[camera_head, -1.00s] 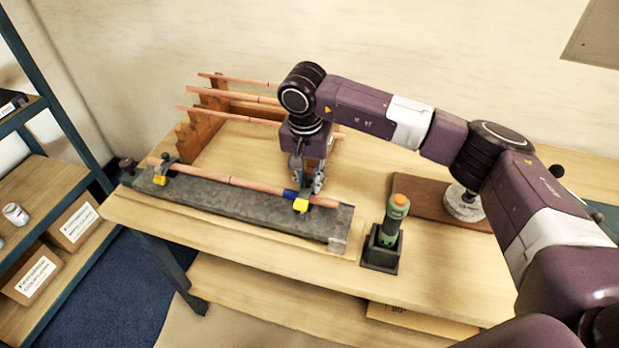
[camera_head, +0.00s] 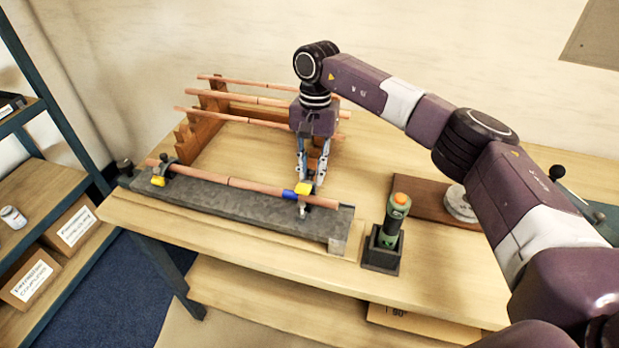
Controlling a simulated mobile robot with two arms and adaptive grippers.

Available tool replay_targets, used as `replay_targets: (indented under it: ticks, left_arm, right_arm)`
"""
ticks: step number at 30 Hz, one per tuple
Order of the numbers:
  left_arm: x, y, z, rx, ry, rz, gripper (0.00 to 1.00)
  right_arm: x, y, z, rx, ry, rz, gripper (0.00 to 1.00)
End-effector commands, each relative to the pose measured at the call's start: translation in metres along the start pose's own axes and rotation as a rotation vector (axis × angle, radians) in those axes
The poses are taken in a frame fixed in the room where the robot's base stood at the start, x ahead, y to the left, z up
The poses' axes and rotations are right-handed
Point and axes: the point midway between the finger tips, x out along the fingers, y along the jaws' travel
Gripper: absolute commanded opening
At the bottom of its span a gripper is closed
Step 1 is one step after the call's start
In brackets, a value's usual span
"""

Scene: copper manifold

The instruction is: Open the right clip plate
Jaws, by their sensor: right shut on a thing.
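The tab stands raised above the copper pipe (camera_head: 240,184) that lies along the bar. My right gripper (camera_head: 310,180) points down and is shut on the clip plate at the tab. The fingers hide part of the tab. My left gripper is not in view.
A wooden rack (camera_head: 196,128) with several copper pipes stands behind the bar. A green tool with an orange top (camera_head: 396,212) stands in a dark holder (camera_head: 381,256) right of the bar. A brown board (camera_head: 425,199) lies behind it.

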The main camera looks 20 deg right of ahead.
Motion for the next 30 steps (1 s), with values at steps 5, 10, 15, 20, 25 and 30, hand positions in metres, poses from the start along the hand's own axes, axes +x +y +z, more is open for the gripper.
replay_targets:
  ticks: [5, 10, 15, 20, 25, 30]
  left_arm:
    - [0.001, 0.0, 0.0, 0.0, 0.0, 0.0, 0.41]
    - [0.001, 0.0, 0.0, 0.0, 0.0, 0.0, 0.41]
    - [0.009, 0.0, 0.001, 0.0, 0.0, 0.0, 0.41]
    - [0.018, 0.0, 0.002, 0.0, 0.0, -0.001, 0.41]
    - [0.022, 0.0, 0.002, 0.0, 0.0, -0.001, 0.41]
    - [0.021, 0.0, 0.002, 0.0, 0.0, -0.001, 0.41]
  right_arm:
    - [-0.003, 0.001, -0.005, 0.004, 0.001, -0.004, 0.04]
    - [-0.002, 0.001, -0.006, 0.005, 0.0, -0.004, 0.04]
    - [0.002, 0.0, -0.011, 0.009, -0.04, -0.003, 0.04]
    - [0.006, 0.001, -0.016, 0.01, -0.094, -0.002, 0.04]
    - [0.007, 0.001, -0.018, 0.007, -0.127, 0.0, 0.0]
    - [0.007, 0.002, -0.017, 0.004, -0.133, 0.001, 0.0]
